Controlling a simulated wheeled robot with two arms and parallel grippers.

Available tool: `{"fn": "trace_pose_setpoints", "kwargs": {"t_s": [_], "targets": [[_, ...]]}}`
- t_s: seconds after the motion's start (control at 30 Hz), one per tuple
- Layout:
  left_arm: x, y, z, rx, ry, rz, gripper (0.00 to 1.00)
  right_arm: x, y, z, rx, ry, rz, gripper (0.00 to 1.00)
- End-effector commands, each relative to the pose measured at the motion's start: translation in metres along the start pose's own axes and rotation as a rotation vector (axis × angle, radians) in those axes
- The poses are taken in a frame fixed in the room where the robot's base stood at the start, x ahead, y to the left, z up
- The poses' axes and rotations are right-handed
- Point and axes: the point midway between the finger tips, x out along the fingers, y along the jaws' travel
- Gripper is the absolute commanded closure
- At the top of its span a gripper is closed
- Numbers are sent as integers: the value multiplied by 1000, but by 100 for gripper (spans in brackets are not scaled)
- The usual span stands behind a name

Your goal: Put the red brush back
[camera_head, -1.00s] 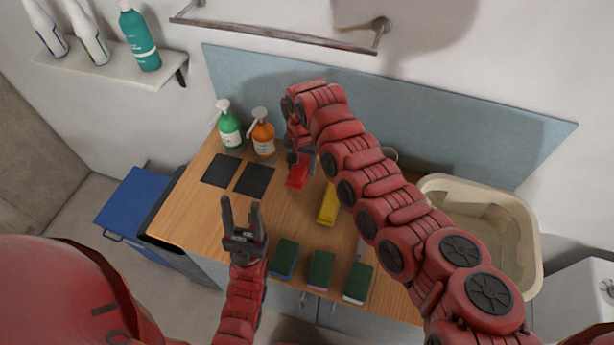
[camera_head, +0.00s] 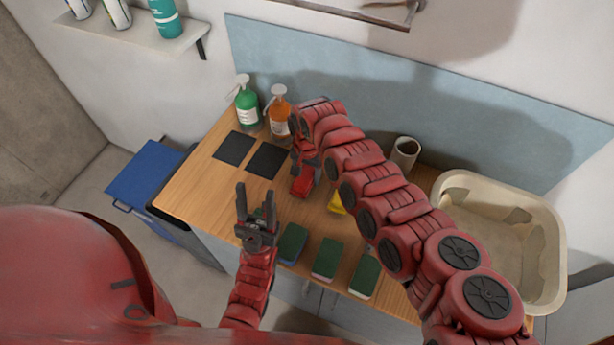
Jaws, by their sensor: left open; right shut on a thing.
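The red brush (camera_head: 303,181) shows as a small red block below the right hand, over the wooden counter (camera_head: 207,189). My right gripper (camera_head: 304,166) is shut on it, and its fingers are largely hidden by my arm. I cannot tell whether the brush touches the counter. A yellow brush (camera_head: 336,203) lies just to the right, partly covered by my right arm. My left gripper (camera_head: 257,205) is open and empty, fingers pointing up the picture, in front of the counter's near left part.
Two dark mats (camera_head: 266,160) lie left of the red brush. Green (camera_head: 247,104) and orange (camera_head: 279,113) spray bottles stand behind them. Several green-topped sponges (camera_head: 327,258) line the near edge. A cup (camera_head: 404,152) and beige basin (camera_head: 545,232) are right. A blue bin (camera_head: 147,172) stands left.

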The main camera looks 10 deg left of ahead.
Motion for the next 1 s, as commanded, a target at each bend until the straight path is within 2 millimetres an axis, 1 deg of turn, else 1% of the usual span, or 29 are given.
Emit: {"fn": "trace_pose_setpoints", "kwargs": {"t_s": [0.07, 0.2, 0.23, 0.37, 0.4, 0.63, 0.77, 0.87, 1.0], "targets": [[1, 0, 0, 0, 0, 0, 50, -1, 0, 0, 0, 0, 0, 100], [-3, 0, 1, 0, 0, 0, 50, 4, 0, 0, 0, 0, 0, 100], [-2, 0, 0, 0, 0, 0, 50, 2, 0, 0, 0, 0, 0, 32], [-2, 0, 0, 0, 0, 0, 50, 2, 0, 0, 0, 0, 0, 9], [-2, 0, 0, 0, 0, 0, 50, 2, 0, 0, 0, 0, 0, 6], [-2, 0, 0, 0, 0, 0, 50, 2, 0, 0, 0, 0, 0, 6], [2, 0, 0, 0, 0, 0, 50, -2, 0, 0, 0, 0, 0, 6], [10, 0, -2, 0, 0, 0, 50, -13, 0, 0, 0, 1, -1, 6], [30, -2, -5, 0, 0, 0, 50, -37, 0, -1, 1, 1, -3, 6]]}}
